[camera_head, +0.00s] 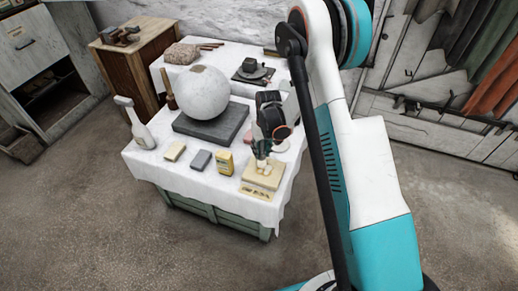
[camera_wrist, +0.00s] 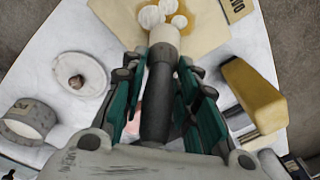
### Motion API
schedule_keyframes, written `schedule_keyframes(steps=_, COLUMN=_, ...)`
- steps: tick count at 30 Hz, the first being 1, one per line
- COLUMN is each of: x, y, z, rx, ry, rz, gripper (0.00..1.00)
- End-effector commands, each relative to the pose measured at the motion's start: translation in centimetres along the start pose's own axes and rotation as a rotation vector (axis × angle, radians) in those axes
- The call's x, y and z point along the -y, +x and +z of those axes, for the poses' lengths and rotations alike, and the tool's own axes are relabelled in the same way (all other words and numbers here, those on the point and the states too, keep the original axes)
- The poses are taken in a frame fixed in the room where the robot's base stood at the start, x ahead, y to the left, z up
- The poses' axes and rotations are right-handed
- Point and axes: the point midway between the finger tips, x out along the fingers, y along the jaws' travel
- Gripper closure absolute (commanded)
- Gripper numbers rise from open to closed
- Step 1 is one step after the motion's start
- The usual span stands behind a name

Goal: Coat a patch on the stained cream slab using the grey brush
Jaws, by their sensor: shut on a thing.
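My gripper (camera_head: 262,151) is at the front right of the table, over the cream slab (camera_head: 253,186). In the wrist view my gripper (camera_wrist: 160,80) is shut on the grey brush (camera_wrist: 157,108), which has a dark grey handle and a pale cream head. The brush head points at the slab (camera_wrist: 206,36), beside several round white spots (camera_wrist: 151,16). A yellow-brown stain shows around the spots. I cannot tell whether the brush head touches the slab. Dark lettering marks the slab's near edge. The brush is mostly hidden by my fingers in the head view.
A yellow container (camera_head: 224,162) stands just left of the slab, with a grey block (camera_head: 200,160) and a cream block (camera_head: 174,151) further left. A large plaster sphere (camera_head: 206,92) rests on a dark plinth (camera_head: 212,126).

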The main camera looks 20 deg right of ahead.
Motion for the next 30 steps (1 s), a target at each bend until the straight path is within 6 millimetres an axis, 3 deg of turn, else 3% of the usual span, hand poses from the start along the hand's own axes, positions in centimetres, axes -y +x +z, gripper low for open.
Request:
schedule_keyframes(steps=14, x=-1.4, y=-0.1, z=1.2, rx=0.0, ry=0.001, rz=0.0, gripper=1.0)
schedule_keyframes(steps=30, x=-0.2, y=-0.1, z=0.2, rx=0.0, ry=0.0, rz=0.0, gripper=1.0)
